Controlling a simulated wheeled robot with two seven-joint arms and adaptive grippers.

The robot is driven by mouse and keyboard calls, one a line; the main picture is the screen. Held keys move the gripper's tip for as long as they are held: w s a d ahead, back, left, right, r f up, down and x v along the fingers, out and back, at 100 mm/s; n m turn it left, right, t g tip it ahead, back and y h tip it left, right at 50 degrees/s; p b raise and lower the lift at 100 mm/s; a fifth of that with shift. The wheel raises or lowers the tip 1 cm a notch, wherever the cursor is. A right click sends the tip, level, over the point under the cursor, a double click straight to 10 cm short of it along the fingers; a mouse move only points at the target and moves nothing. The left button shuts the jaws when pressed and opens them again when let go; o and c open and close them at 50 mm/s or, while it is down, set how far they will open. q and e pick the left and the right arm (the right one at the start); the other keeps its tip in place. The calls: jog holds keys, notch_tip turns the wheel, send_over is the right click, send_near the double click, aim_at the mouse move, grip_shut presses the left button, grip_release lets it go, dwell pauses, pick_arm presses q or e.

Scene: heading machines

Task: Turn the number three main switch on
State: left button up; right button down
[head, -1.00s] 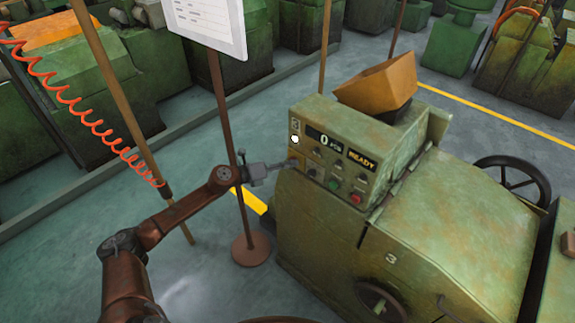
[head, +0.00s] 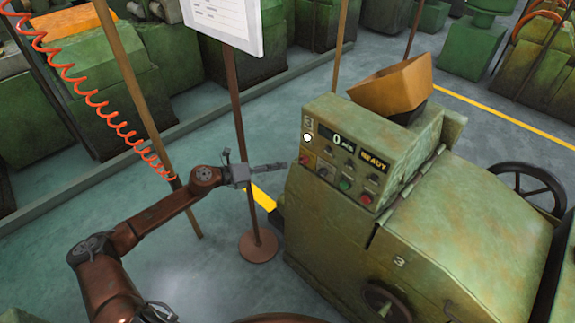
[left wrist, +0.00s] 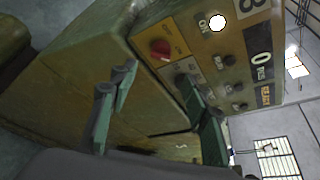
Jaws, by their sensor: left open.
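The number three machine (head: 430,230) has a green control panel (head: 349,158) with a "3", a "0 PCS" display and "READY". The main switch (head: 306,160) is a red knob on a yellow plate at the panel's left end. It shows clearer in the left wrist view (left wrist: 160,48), but its exact setting is hard to read. A white lamp (head: 307,137) above it is lit, also in the left wrist view (left wrist: 218,22). My left gripper (head: 285,165) is open and empty, just left of the panel and apart from the knob; its fingers (left wrist: 155,80) straddle empty space. My right gripper is out of view.
Other knobs and a green (head: 345,184) and a red button (head: 366,198) sit right of the switch. A stand with a sign (head: 225,22) rises behind my left arm. An orange coiled hose (head: 105,112) hangs at left. An orange bin (head: 392,88) tops the machine.

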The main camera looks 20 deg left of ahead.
pick_arm(q)
jog(key=shift+v, duration=1.05)
